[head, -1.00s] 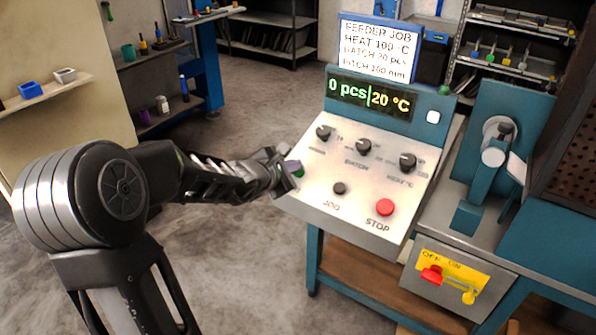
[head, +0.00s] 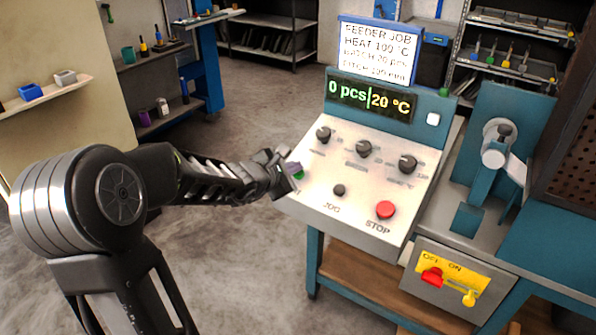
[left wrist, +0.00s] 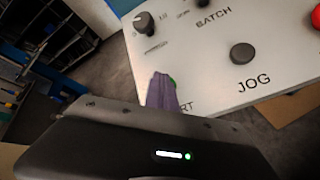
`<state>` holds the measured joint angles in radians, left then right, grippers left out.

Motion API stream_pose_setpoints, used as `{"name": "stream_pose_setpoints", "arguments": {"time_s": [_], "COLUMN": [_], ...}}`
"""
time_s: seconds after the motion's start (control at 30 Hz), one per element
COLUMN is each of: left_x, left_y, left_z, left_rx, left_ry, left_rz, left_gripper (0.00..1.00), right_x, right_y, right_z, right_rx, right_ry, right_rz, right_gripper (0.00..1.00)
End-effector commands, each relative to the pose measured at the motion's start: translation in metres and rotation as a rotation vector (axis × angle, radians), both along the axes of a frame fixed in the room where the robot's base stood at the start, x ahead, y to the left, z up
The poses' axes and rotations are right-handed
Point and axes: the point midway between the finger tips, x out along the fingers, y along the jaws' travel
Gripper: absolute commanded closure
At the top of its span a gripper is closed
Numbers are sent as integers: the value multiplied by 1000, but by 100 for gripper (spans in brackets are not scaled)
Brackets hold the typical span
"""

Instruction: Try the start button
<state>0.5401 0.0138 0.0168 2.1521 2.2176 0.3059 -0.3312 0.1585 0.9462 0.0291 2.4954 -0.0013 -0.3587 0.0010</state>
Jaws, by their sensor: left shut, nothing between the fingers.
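The green start button (head: 299,175) sits at the left edge of the sloped control panel (head: 318,192), mostly hidden by my left gripper (head: 293,170). The gripper is shut and empty, with its fingertips at the button; I cannot tell if they touch it. In the left wrist view the shut fingers (left wrist: 163,92) cover part of the START label, and a sliver of green (left wrist: 172,81) shows beside them. The display (head: 369,98) reads 0 pcs and 20 °C. My right gripper is not in view.
The panel also has a black JOG button (head: 339,190), a red STOP button (head: 385,209) and three black knobs, one being the BATCH knob (head: 363,148). A yellow OFF/ON plate (head: 452,275) is below right. A job card (head: 378,52) stands on top.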

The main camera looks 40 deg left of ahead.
Motion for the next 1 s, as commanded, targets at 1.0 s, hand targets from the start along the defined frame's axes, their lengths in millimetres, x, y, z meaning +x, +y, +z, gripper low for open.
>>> {"name": "stream_pose_setpoints", "arguments": {"time_s": [1.0], "left_x": [-14], "left_y": [0], "left_z": [48], "left_rx": [2], "left_ry": [-1], "left_rz": [-1], "left_gripper": [100], "right_x": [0], "right_y": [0], "right_z": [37], "right_rx": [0], "right_ry": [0], "right_rz": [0], "right_gripper": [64]}}
